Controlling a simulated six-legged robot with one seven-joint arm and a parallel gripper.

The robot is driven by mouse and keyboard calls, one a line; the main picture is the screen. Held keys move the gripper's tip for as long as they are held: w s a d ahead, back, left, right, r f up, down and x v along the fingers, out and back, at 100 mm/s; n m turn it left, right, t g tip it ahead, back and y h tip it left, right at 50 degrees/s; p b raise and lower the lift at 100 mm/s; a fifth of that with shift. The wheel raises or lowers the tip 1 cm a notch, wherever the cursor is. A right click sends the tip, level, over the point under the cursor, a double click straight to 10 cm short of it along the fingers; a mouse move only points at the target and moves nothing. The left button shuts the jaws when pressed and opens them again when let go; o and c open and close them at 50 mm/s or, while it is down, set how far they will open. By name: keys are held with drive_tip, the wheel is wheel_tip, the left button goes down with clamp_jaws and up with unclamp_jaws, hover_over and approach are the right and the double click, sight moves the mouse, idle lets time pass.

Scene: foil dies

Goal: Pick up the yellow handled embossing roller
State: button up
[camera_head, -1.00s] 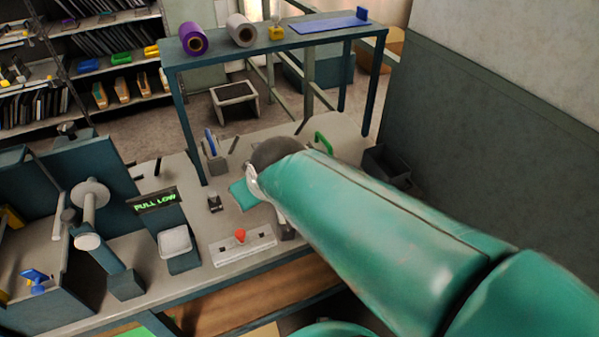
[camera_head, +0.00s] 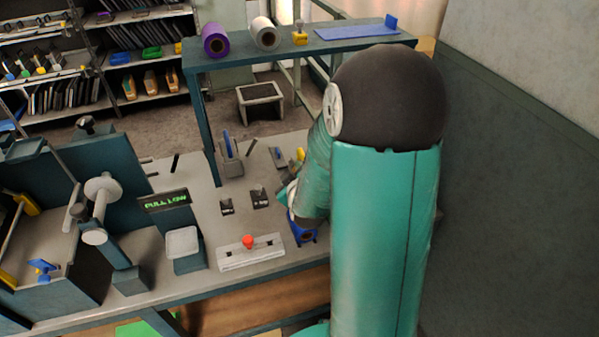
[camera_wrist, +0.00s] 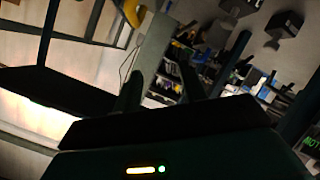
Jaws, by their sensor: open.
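A small yellow item (camera_head: 300,37) stands on the raised shelf, right of the white roll. Another yellow piece (camera_head: 300,154) shows on the bench beside my arm, partly hidden by it. Both are too small to tell which is the embossing roller's handle. In the wrist view a curved yellow piece (camera_wrist: 134,11) lies at the top edge, cut off. My gripper (camera_wrist: 160,87) shows there as two dark fingers, apart, with nothing between them. In the head view my gripper is mostly hidden behind my forearm, low over the bench's right part.
The teal raised shelf (camera_head: 350,45) carries a purple roll (camera_head: 215,40), a white roll (camera_head: 264,34) and a blue plate (camera_head: 355,32). On the bench are a red-knobbed block (camera_head: 250,254), a pen holder (camera_head: 230,160) and a press with a "PULL LOW" display (camera_head: 165,201). A wall bounds the right.

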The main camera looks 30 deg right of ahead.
drive_tip(key=t+h, duration=0.1)
drive_tip(key=h, duration=0.1)
approach(303, 156)
drive_tip(key=x, duration=1)
drive_tip(key=shift+s+f, duration=0.1)
drive_tip(key=shift+f, duration=0.25)
clamp_jaws()
idle(0.9)
drive_tip(key=shift+r, duration=0.15)
